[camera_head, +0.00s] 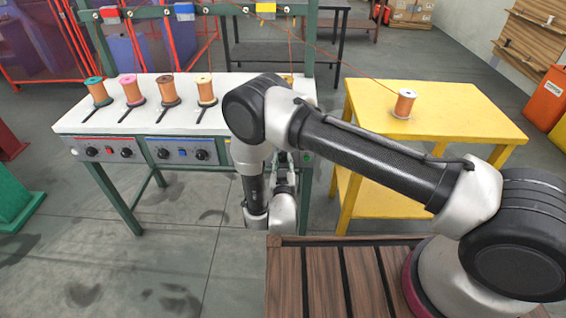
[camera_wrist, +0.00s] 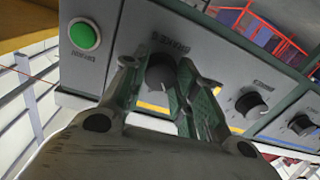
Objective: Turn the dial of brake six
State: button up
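In the wrist view a black dial (camera_wrist: 161,74) stands on the grey panel, second from the left beside the green button. Another black dial (camera_wrist: 251,104) sits to the right, outside the fingers. In the head view my arm hides this dial and most of my gripper, at the right end of the white bench (camera_head: 200,120).
The green button (camera_wrist: 84,36) is close to the left finger. Several spools stand on top. A yellow table (camera_head: 450,115) with one spool (camera_head: 404,103) stands right.

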jog(key=shift+c, duration=0.4)
jog(key=shift+n, duration=0.3)
jog(key=n, duration=0.2)
jog(key=shift+n, duration=0.3)
jog(key=n, duration=0.8)
jog(key=shift+a+n+h, duration=0.1)
jog(key=shift+n+h, duration=0.3)
jog(key=shift+n+g, duration=0.3)
jog(key=shift+n, duration=1.4)
jog(key=o, duration=1)
